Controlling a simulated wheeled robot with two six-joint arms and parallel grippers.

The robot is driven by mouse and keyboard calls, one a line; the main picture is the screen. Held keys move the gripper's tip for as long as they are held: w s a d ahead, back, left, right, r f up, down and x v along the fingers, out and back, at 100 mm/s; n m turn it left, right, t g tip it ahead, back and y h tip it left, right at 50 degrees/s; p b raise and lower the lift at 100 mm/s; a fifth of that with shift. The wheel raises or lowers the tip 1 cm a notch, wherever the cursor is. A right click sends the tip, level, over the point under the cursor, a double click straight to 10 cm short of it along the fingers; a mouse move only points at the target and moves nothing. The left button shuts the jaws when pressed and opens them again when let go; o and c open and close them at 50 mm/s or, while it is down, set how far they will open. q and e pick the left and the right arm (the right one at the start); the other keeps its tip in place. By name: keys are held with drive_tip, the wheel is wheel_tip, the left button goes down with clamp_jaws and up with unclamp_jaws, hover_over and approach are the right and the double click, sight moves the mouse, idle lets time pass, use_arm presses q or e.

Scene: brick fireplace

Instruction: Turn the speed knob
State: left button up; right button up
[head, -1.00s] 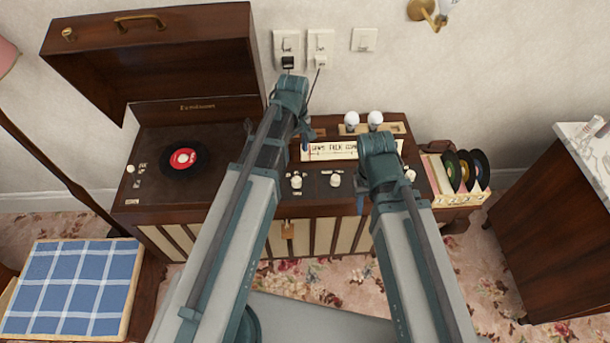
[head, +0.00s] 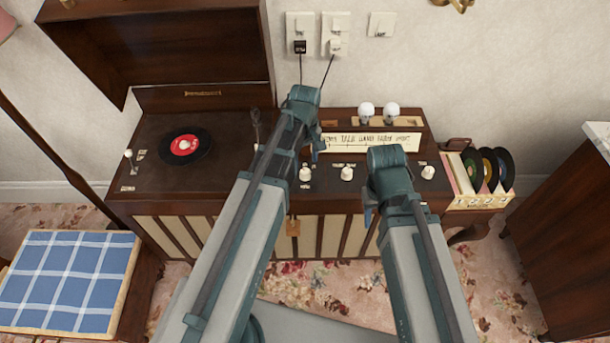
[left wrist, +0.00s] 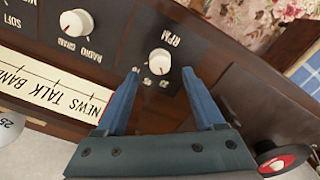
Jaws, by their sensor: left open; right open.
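The speed knob is a white round knob marked RPM (left wrist: 160,62) on the dark panel, with small numbers beside it. My right gripper (head: 369,213) is over the front of the panel. Its fingers are mostly hidden by its own arm.
A second knob marked RADIO GRAM (left wrist: 76,23) sits beside the speed knob. A turntable with a red-labelled record (head: 185,145) is to the left under a raised lid (head: 160,45). Two bulbs (head: 367,112) stand behind the dial strip (head: 372,142). Records (head: 487,170) stand at right.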

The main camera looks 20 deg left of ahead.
sight(305, 171)
use_arm(q)
wheel_tip(305, 171, down, 4)
drive_tip(key=b, duration=0.3)
drive_tip(key=shift+c, duration=0.2)
clamp_jaws()
